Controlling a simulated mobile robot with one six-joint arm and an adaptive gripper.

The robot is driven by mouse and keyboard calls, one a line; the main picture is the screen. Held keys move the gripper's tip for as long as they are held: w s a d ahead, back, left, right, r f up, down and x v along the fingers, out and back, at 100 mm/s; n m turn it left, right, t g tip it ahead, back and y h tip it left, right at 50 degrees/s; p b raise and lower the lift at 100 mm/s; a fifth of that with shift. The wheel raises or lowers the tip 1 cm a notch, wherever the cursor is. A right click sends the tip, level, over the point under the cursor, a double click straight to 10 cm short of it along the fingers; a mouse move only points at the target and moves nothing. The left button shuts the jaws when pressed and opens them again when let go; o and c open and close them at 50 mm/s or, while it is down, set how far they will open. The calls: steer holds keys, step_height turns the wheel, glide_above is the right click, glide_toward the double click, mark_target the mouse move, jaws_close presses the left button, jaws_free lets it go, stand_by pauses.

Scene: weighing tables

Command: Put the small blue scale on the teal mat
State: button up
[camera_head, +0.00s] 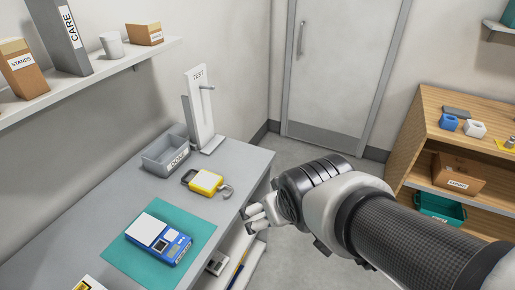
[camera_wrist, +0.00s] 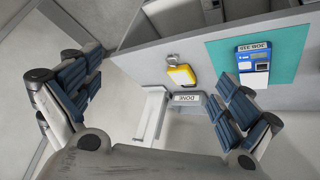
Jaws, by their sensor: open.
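The blue scale (camera_head: 172,246) has a white weighing plate and a small display. It lies on the teal mat (camera_head: 195,222) on the grey table, within the mat's edges. In the wrist view the scale (camera_wrist: 254,66) and the mat (camera_wrist: 290,65) are at the upper right, partly beside my right-hand finger. My gripper (camera_head: 252,215) is open and empty, in the air off the table's right edge, to the right of the mat. In the wrist view my gripper (camera_wrist: 155,88) has its fingers wide apart, with nothing between them held.
A yellow device with a hook (camera_head: 205,182), a grey DONE tray (camera_head: 158,160) and a TEST stand (camera_head: 199,105) are at the table's far end. A lower shelf under the table holds things. A wooden shelf unit (camera_head: 430,105) stands right. Floor between is clear.

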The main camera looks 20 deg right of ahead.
steer(key=s+r+m+g, duration=0.1)
steer(key=s+r+g, duration=0.1)
steer(key=s, duration=0.9)
steer(key=shift+r+m, duration=0.35)
steer(key=shift+m, duration=0.05)
steer(key=shift+c, duration=0.6)
